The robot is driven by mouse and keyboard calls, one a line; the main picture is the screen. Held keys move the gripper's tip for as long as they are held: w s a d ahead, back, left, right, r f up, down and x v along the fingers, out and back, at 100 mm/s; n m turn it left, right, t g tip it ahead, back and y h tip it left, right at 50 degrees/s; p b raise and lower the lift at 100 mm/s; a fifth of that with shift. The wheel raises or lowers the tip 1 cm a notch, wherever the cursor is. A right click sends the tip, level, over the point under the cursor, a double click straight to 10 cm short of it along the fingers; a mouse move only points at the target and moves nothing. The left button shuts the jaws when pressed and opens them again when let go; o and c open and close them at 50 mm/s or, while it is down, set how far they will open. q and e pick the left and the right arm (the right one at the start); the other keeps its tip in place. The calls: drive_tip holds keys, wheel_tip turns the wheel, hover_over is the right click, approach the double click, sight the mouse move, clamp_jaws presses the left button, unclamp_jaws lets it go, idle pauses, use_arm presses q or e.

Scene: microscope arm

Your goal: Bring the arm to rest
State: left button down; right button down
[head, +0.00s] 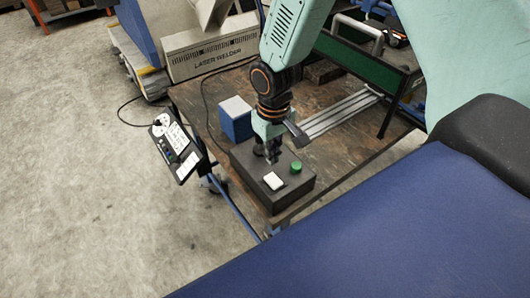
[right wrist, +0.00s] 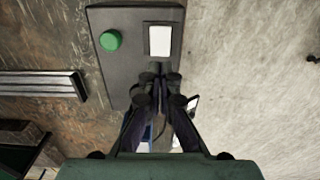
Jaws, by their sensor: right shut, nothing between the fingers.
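My right gripper (head: 272,158) points down over the black control box (head: 247,158) near the table's front corner. The box carries a round green button (head: 296,166) and a white rectangular switch or plate (head: 273,181). In the right wrist view, my right gripper (right wrist: 159,72) is shut and empty, with its tips at the near end of the white plate (right wrist: 160,40). The green button (right wrist: 110,40) lies to their upper left. I cannot tell whether the tips touch the box. No microscope arm can be made out. My left gripper is not in view.
A blue box with a white top (head: 236,121) stands behind the control box. A grooved metal rail (head: 340,113) and a green panel (head: 362,66) lie to the right. A tilted control panel (head: 175,147) hangs at the table's left edge. A laser welder (head: 212,50) stands behind.

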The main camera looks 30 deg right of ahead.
drive_tip(key=shift+s+a+f, duration=0.15)
drive_tip(key=shift+f, duration=0.15)
drive_tip(key=s+a+f, duration=0.1)
drive_tip(key=s+f, duration=0.3)
drive_tip(key=s, duration=0.4)
drive_tip(key=s+a+f+m, duration=0.1)
drive_tip(key=s+f, duration=0.3)
drive_tip(key=s, duration=0.5)
drive_tip(key=s+a+f, duration=0.2)
drive_tip(key=s+f, duration=0.3)
drive_tip(key=s, duration=0.3)
wheel_tip(320, 180, down, 16)
drive_tip(key=b, duration=1.7)
drive_tip(key=shift+w+d+f, duration=0.15)
drive_tip(key=shift+w, duration=0.1)
drive_tip(key=shift+s, duration=0.1)
